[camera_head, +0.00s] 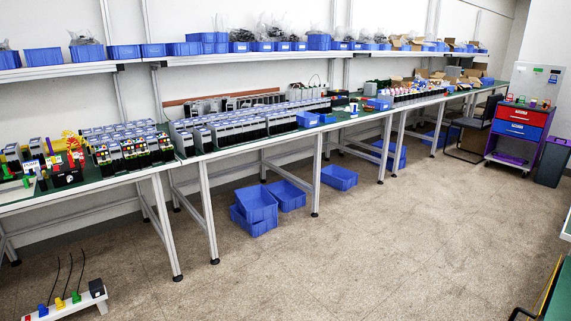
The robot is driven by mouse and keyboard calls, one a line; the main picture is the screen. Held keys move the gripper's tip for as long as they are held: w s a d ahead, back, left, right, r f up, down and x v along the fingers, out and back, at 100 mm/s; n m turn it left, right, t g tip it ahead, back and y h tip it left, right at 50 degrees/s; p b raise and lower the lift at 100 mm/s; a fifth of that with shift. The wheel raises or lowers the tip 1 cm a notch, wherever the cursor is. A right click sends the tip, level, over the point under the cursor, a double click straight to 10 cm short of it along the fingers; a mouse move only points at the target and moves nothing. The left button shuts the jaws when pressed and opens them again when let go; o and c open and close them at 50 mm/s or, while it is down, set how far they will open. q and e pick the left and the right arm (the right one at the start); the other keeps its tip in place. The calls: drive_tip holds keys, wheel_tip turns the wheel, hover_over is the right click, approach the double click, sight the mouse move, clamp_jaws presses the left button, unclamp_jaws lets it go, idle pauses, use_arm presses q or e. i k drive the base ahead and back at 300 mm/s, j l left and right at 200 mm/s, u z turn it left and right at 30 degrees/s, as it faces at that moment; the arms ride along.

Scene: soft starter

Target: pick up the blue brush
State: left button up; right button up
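I cannot make out a blue brush for certain in the head view. A small blue piece (42,310) stands on a white strip at the bottom left, beside a yellow piece and a green piece; it is too small to tell what it is. Neither of my grippers is in view.
A long green-topped workbench (150,172) runs along the wall, with rows of grey devices (235,131) on it. Blue bins (258,203) lie on the floor under it. A red and blue drawer cart (518,122) stands at the far right. The middle floor is clear.

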sight(354, 114)
drive_tip(key=i+j+z, duration=0.15)
drive_tip(key=i, duration=0.55)
drive_tip(key=i+j+z, duration=0.15)
drive_tip(key=i, duration=0.55)
drive_tip(key=i+l+z, duration=0.2)
drive_tip(key=i+z, duration=1.1)
drive_tip(key=i+u, duration=0.25)
drive_tip(key=i, duration=0.25)
drive_tip(key=i+l+u, duration=0.2)
drive_tip(key=i, duration=0.3)
drive_tip(key=i+u, duration=0.25)
drive_tip(key=i, duration=0.25)
drive_tip(key=i+l+u, duration=0.25)
drive_tip(key=i, duration=0.2)
drive_tip(key=i+l+u, duration=0.85)
drive_tip(key=i, duration=0.15)
